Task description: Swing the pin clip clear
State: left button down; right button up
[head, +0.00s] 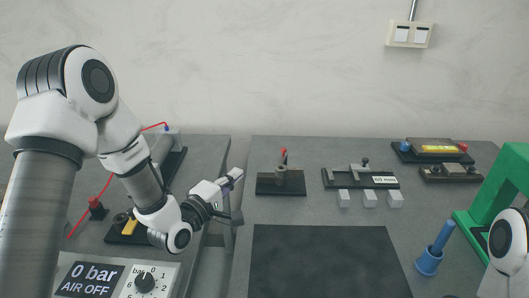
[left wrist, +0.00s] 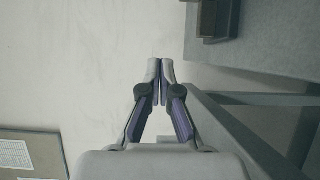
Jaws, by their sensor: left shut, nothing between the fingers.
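No part is plainly recognisable as the pin clip. A small fixture with a brown block and an upright red-tipped pin (head: 283,156) stands on a black base (head: 281,188) at the back of the right table. Its block and base edge show at the top of the left wrist view (left wrist: 207,20). My left gripper (head: 236,174) is shut and empty, left of this fixture and apart from it, over the gap between the tables. Its closed fingertips show in the left wrist view (left wrist: 160,68). My right gripper is out of view; only part of that arm shows at the lower right.
A slotted gauge block (head: 360,178) with several pale cubes stands right of the fixture. A black mat (head: 325,262) lies bare in front. A blue cup (head: 429,262) and green frame (head: 492,190) stand at right. A control panel (head: 112,278) reads 0 bar, AIR OFF.

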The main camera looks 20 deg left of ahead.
aim_at(283, 153)
pick_arm(q)
jog(key=p+x, duration=0.1)
jog(key=x, duration=0.8)
jog(key=shift+w+d+r, duration=0.15)
jog(key=shift+w+d, duration=0.1)
jog(key=d+p, duration=0.1)
jog(key=d, duration=0.2)
jog(key=shift+w+d, duration=0.15)
jog(key=shift+d, duration=0.4)
jog(key=shift+a, duration=0.1)
